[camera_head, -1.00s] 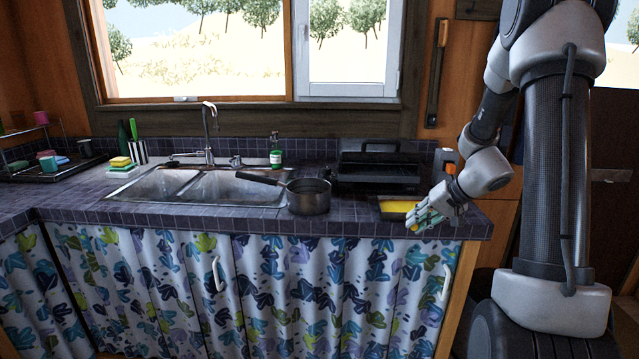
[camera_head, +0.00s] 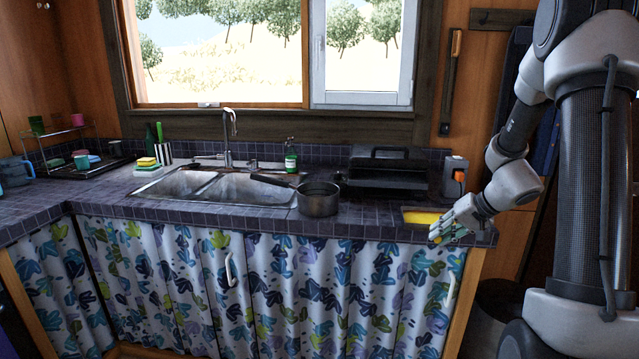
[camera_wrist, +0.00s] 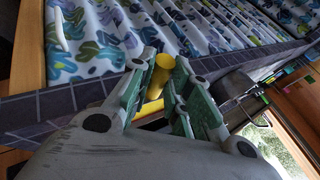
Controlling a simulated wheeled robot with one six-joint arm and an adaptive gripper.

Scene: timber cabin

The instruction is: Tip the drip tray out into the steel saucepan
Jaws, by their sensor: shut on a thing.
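The drip tray (camera_head: 422,217) shows as a shallow yellow piece at the right front of the tiled counter. My gripper (camera_head: 440,230) is at its right end, shut on it. In the wrist view, a yellow part (camera_wrist: 160,76) of it sits between my two green-padded fingers (camera_wrist: 158,68). The fingers hide much of the tray, and I cannot tell whether it touches the counter or what it holds. The steel saucepan (camera_head: 319,203) stands upright on the counter to the left of the tray, with its dark handle pointing left.
A black grill (camera_head: 387,170) stands behind the tray and saucepan. A grey box with an orange part (camera_head: 456,177) is right of it. The double sink (camera_head: 225,187) lies left of the saucepan. A green bottle (camera_head: 291,158) stands behind the sink. Bare counter separates saucepan and tray.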

